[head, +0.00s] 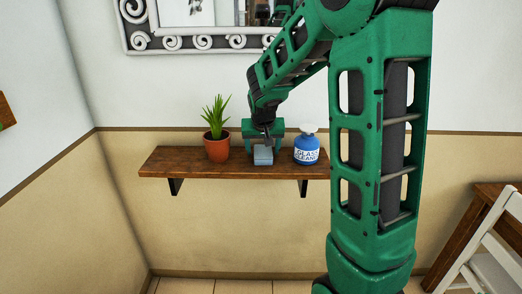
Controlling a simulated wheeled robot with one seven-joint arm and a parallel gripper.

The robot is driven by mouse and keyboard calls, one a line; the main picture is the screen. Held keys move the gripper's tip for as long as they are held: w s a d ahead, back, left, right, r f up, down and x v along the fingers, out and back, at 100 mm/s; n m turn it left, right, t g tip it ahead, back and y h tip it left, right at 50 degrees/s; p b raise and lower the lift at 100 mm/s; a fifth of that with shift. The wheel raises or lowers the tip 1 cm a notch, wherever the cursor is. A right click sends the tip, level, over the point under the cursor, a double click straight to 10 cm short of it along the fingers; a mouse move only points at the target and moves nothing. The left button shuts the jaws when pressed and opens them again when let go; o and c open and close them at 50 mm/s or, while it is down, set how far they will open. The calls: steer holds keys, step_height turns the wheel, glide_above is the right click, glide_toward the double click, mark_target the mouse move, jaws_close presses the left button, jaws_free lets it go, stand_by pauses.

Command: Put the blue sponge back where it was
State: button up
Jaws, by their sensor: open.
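The blue sponge (263,156), a small grey-blue block, is on the wooden wall shelf (168,162) between the plant pot and the cleaner bottle. My gripper (264,146) is at the sponge, just above and behind it from this view. Its jaws are open. The fingertips are small here and partly hidden by the sponge, so I cannot tell whether they touch it.
A potted plant (217,148) stands left of the sponge, and a blue glass cleaner bottle (307,150) stands right of it. Bare shelf shows at the left end. A framed mirror (200,42) hangs above. A white chair (490,262) stands at the lower right.

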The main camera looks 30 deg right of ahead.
steer(key=v, duration=1.2)
steer(key=s+a+f+g+y, duration=0.1)
steer(key=s+f, duration=0.3)
steer(key=s, duration=1.1)
steer(key=s+f+g+y, duration=0.2)
steer(key=s+f+g, duration=0.2)
steer(key=s, duration=1.2)
steer(key=shift+s+a+f+y, duration=0.2)
steer(key=shift+a+f+y, duration=0.15)
steer(key=shift+f, duration=0.2)
